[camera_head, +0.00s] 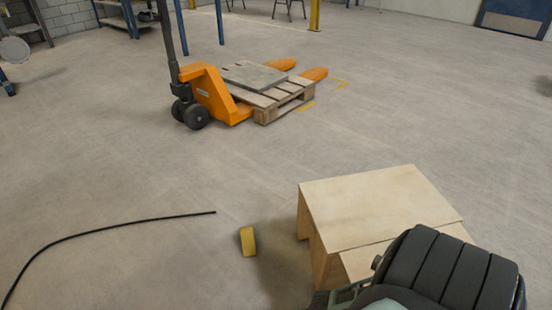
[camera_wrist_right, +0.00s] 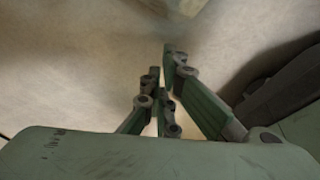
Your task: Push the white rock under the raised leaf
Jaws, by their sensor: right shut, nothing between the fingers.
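The white rock is not visible in either view. A pale wooden box-like piece (camera_head: 375,205) stands at the lower right of the head view. A seam splits its top into a larger back panel and a smaller front panel (camera_head: 372,262); I cannot tell whether either is the raised leaf. My right arm covers its front right part. My right gripper (camera_wrist_right: 163,65) is shut and empty in the wrist view, over a blurred pale floor. In the head view its fingers cannot be made out. My left gripper is not in view.
A yellow block (camera_head: 248,241) lies on the floor left of the wooden piece. A black cable (camera_head: 110,228) curves across the floor at left. An orange pallet jack (camera_head: 212,95) holds a wooden pallet (camera_head: 285,98) farther back.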

